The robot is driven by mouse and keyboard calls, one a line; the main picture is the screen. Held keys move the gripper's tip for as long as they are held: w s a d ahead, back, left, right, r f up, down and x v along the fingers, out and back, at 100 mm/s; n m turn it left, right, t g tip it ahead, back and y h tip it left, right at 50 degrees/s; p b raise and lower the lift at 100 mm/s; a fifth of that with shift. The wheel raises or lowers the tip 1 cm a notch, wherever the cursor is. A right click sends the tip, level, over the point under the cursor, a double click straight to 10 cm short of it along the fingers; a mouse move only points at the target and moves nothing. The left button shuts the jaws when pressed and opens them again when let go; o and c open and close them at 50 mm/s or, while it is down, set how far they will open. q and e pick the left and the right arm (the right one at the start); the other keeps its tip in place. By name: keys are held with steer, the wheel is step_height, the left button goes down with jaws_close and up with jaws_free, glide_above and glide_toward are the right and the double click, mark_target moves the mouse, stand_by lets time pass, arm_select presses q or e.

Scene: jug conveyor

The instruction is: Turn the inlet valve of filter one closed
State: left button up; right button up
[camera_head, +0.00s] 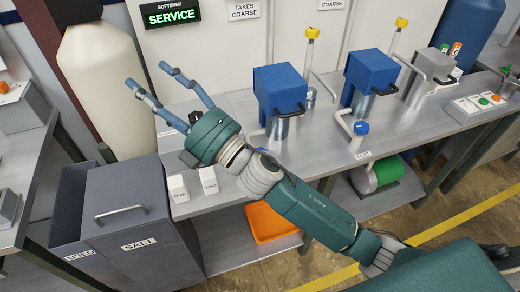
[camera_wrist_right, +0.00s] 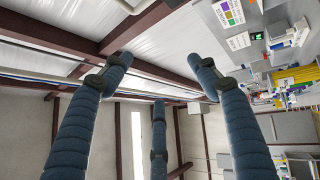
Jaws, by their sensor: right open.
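Two blue-topped filter housings with dark handles stand on the grey bench in the head view, a left one (camera_head: 280,88) and a right one (camera_head: 370,72). I cannot tell which is filter one. Yellow knobs top thin posts behind the left housing (camera_head: 312,32) and the right housing (camera_head: 401,22). A blue knob (camera_head: 361,128) sits on a white bent pipe in front. I cannot tell which part is the inlet valve. My right gripper (camera_head: 155,82) is open and empty, left of the housings and apart from them. Its spread fingers also show in the wrist view (camera_wrist_right: 160,80). My left gripper is out of view.
A grey salt bin (camera_head: 130,205) stands at the lower left, beside a cream tank (camera_head: 100,85). White blocks (camera_head: 178,188) stand on the bench's front left. An orange tray (camera_head: 270,222) lies on the lower shelf. My right arm crosses the bench front.

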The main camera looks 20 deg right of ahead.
steer(key=s+a+f+n+g+y, duration=0.2)
steer(key=s+a+n+g+y, duration=0.4)
steer(key=a+n+g, duration=0.75)
steer(key=s+d+f+n+g+h, duration=0.1)
steer(key=d+f+n+g+h, duration=0.4)
steer(key=f+n+h, duration=0.5)
steer(key=w+d+f+n+h, duration=0.2)
steer(key=w+d+f+h, duration=0.15)
steer(key=d, duration=0.45)
steer(key=w+d+f+n+h, duration=0.2)
steer(key=d+f, duration=0.2)
steer(key=d, duration=0.3)
steer(key=w+d+r+t+h, duration=0.1)
steer(key=d+h, duration=0.2)
steer(key=d, duration=0.5)
steer(key=w+d+r+h, duration=0.1)
steer(key=w+d+h, duration=0.1)
steer(key=d, duration=0.6)
steer(key=shift+m, duration=0.25)
steer(key=f+p, duration=0.3)
steer(key=f, duration=0.6)
steer(key=shift+a+p, duration=0.2)
steer(key=shift+p, duration=0.15)
steer(key=shift+f, duration=0.45)
steer(key=c, duration=1.2)
